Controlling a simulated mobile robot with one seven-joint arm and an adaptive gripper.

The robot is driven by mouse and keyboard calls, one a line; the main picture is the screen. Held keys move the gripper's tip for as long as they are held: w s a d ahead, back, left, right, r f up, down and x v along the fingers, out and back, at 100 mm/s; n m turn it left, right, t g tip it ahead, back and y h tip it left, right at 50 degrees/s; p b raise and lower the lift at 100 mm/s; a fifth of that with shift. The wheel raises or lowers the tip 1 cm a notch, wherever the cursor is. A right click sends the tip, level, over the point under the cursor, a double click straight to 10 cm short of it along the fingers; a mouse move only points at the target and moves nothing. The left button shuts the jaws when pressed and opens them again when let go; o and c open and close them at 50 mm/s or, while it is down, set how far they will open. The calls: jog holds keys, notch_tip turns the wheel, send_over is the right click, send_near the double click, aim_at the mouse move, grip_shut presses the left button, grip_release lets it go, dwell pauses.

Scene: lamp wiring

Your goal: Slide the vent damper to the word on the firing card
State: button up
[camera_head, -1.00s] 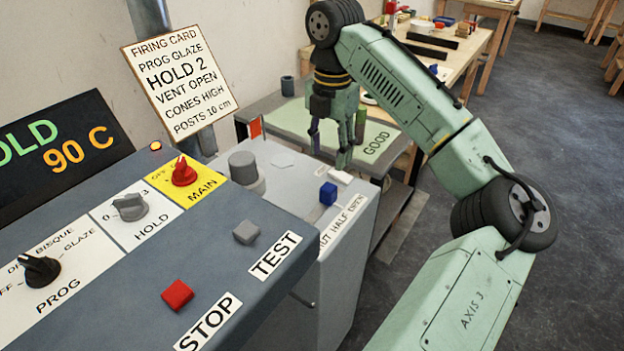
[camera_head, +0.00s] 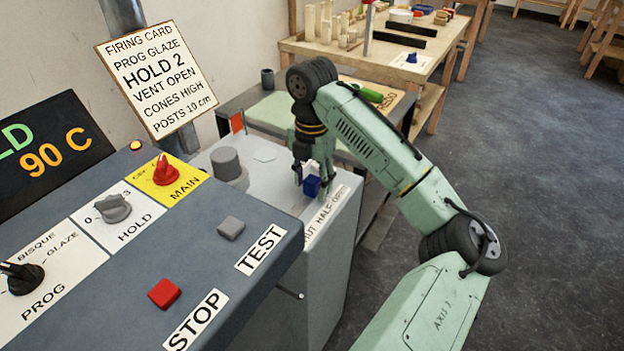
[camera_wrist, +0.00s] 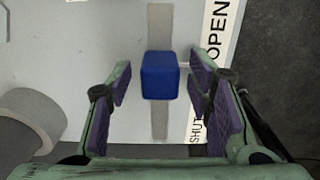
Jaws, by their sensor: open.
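The vent damper is a blue block (camera_head: 312,187) on the grey kiln top. In the wrist view the blue block (camera_wrist: 160,76) sits near the middle of a grey slot (camera_wrist: 159,22). The label strip (camera_wrist: 216,40) beside it reads SHUT at the near end and OPEN at the far end; a finger hides its middle. My gripper (camera_head: 313,173) is open, with one finger on each side of the block and a gap on both sides. The firing card (camera_head: 157,80) reads PROG GLAZE, HOLD 2, VENT OPEN, CONES HIGH, POSTS 10 cm.
A grey round cap (camera_head: 227,164) stands left of the damper. The control panel (camera_head: 200,258) at the front left carries knobs and the STOP and TEST buttons. A wooden bench (camera_head: 345,50) with small items stands behind. Open floor (camera_head: 530,170) lies to the right.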

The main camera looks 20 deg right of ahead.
jog(key=shift+c, duration=0.4)
grip_shut()
dwell(0.4)
